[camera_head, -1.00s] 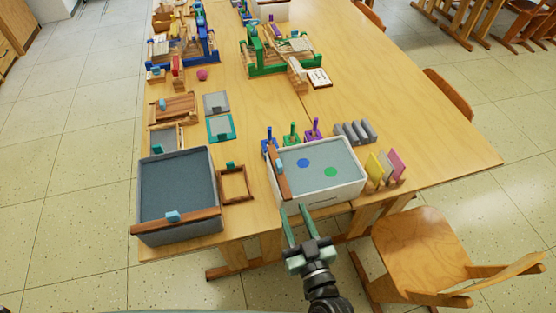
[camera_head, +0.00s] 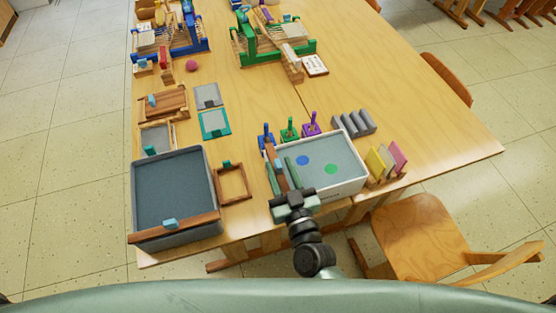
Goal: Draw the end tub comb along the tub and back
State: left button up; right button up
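The white tub (camera_head: 340,192) stands near the table's front edge, with grey liquid (camera_head: 345,155) carrying a blue spot (camera_head: 303,160) and a green spot (camera_head: 332,169). The end tub comb, a brown wooden bar (camera_head: 269,150) with a small light-blue handle, lies along the tub's left end. My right gripper (camera_head: 279,163) is over that end from the front, its two fingers spread with the comb and its handle between them. Contact cannot be told, and the gripper partly hides the comb. My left gripper is not in view.
A grey tub (camera_head: 143,220) with a brown bar across its front stands to the left. A small wooden frame (camera_head: 246,181) lies between the tubs. Colored stands (camera_head: 289,131) are behind the white tub; a rack of colored combs (camera_head: 388,162) is at its right. A chair (camera_head: 420,225) stands in front.

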jog(key=shift+x, duration=1)
grip_shut()
jog(key=shift+s, duration=0.1)
dwell(0.6)
